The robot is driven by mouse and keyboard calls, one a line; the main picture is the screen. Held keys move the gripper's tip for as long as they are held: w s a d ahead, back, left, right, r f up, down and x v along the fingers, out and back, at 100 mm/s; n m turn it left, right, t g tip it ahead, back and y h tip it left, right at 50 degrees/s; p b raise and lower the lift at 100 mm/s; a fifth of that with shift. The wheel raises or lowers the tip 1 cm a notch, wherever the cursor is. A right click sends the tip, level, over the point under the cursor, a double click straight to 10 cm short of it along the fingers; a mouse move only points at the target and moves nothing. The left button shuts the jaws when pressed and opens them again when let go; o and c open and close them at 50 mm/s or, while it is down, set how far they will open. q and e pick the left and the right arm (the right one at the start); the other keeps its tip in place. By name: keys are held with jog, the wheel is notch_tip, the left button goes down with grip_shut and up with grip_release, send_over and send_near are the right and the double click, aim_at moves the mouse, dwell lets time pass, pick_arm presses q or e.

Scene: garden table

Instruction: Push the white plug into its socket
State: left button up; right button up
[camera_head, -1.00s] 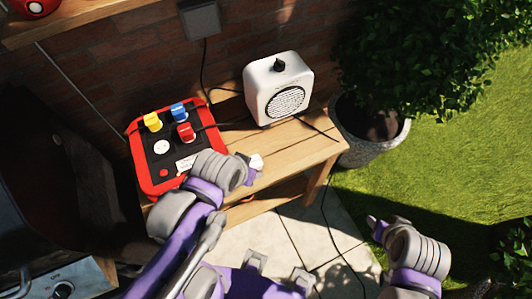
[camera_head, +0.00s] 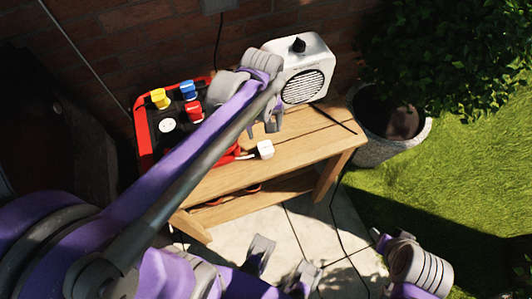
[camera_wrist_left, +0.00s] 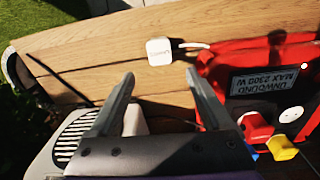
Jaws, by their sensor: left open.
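My left gripper (camera_head: 262,127) is open and empty above the bench, just behind the plug. In the left wrist view the plug (camera_wrist_left: 159,50) shows past the two spread fingertips (camera_wrist_left: 159,78), apart from them. The red box carries yellow, blue and red plugs and a bare round white socket (camera_head: 167,125). That socket also shows in the left wrist view (camera_wrist_left: 291,114). My right gripper (camera_head: 381,240) is at the lower right, its jaws unclear.
A white speaker-like box (camera_head: 302,66) with a black knob stands on the bench close behind my left gripper. A brick wall (camera_head: 120,40) is at the back. A potted bush (camera_head: 400,135) stands to the right. The bench's front right is clear.

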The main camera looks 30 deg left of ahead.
aim_at(265, 146)
pick_arm(q)
jog(key=shift+w+a+f+n, duration=0.2)
jog(key=shift+w+f+n, duration=0.1)
jog(key=shift+w+n, duration=0.15)
jog(key=shift+f+b, duration=0.55)
jog(key=shift+f, duration=2.2)
jog(key=shift+f, duration=0.15)
notch_tip(265, 146, down, 5)
jog(key=shift+s+d+b, duration=0.1)
jog(key=shift+s+b, duration=0.05)
jog(key=shift+b, duration=0.3)
jog(key=c, duration=1.2)
